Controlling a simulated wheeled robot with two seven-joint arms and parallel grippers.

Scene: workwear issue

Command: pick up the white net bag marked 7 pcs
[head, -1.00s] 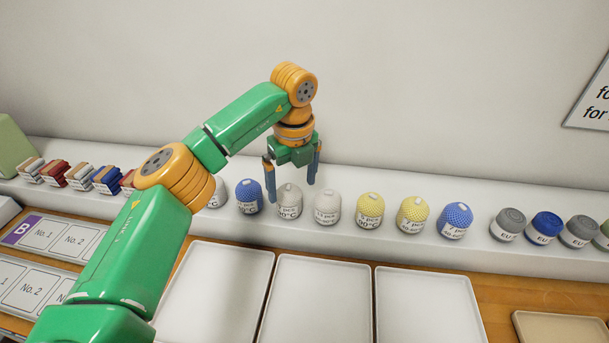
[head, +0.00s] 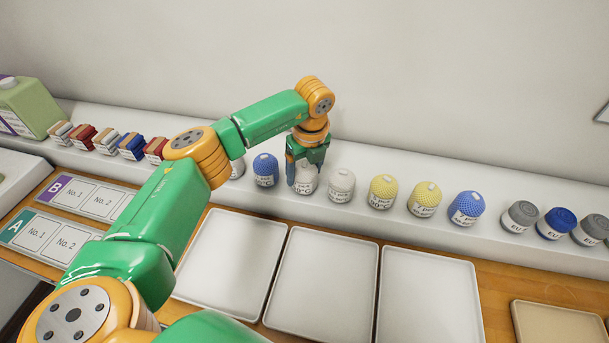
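A row of net bags stands on the long white ledge. The white net bag under my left gripper (head: 304,176) has a label band (head: 305,187) with "pcs" and a temperature; its number is too small to read surely. The gripper points down with its fingers at the bag's two sides and its palm just above. Whether the fingers press on the bag cannot be told. The bag stands upright on the ledge. A second white net bag (head: 341,184) stands just to the right, apart from the fingers. My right gripper is not in view.
A blue bag (head: 265,170) stands close on the left; yellow bags (head: 383,191) and another blue one (head: 466,207) stand to the right, then grey and blue rolls. Three empty white trays (head: 235,262) lie in front of the ledge (head: 240,197). A wall rises behind.

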